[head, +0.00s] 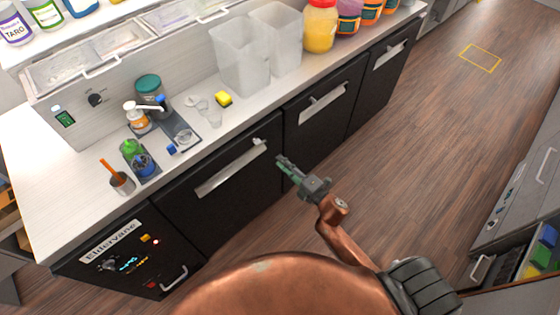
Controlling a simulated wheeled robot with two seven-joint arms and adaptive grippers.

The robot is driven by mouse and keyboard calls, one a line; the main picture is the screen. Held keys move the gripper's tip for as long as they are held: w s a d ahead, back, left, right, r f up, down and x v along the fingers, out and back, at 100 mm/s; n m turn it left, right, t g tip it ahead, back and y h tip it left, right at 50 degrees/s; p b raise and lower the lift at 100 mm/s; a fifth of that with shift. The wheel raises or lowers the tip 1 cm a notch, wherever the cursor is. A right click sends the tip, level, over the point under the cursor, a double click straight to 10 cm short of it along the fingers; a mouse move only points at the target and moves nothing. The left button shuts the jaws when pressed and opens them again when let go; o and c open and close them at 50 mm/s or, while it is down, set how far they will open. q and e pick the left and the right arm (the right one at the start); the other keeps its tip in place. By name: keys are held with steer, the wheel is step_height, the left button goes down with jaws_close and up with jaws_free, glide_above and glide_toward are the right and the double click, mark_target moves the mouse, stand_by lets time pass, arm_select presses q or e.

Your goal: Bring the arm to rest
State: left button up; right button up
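My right arm (345,235) reaches up from the bottom of the head view, copper-coloured with a dark joint at the lower right. Its grey-green gripper (283,163) points up and left, in front of the black cabinet fronts below the counter. The fingers look close together, and I cannot tell whether they are open or shut. No object shows between them. The gripper appears clear of the counter and the things on it. My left arm and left gripper are not in view.
Cabinet handles (231,168) stick out near the gripper. Wooden floor (430,130) lies open to the right, before grey drawers (520,200).

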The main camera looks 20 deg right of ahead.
steer(key=shift+f, duration=0.1)
stand_by(0.3)
steer(key=s+d+f+m+g+h, duration=0.2)
steer(key=d+f+m, duration=0.1)
steer(key=f, duration=0.7)
steer(key=s+d+f+m+g+h, duration=0.1)
steer(key=s+d+f+m+h, duration=0.15)
steer(key=f, duration=0.75)
steer(key=s+d+f+m+g+h, duration=0.1)
steer(key=s+d+f+m+g, duration=0.15)
steer(key=s+f, duration=0.6)
steer(key=s+d+f+m+g, duration=0.2)
steer(key=s+f+m, duration=0.25)
steer(key=f, duration=0.65)
steer(key=s+f+m+g, duration=0.2)
steer(key=s+f, duration=0.4)
steer(key=s, duration=0.7)
steer(key=s+f+m+g, duration=0.3)
steer(key=s+f, duration=0.3)
steer(key=s, duration=0.7)
steer(key=s+f+m+g, duration=0.3)
steer(key=s+f, duration=0.3)
steer(key=s, duration=0.6)
steer(key=shift+s+a+f+g+h, duration=0.15)
steer(key=shift+s+a+g+h, duration=0.25)
steer(key=shift+g+h, duration=0.05)
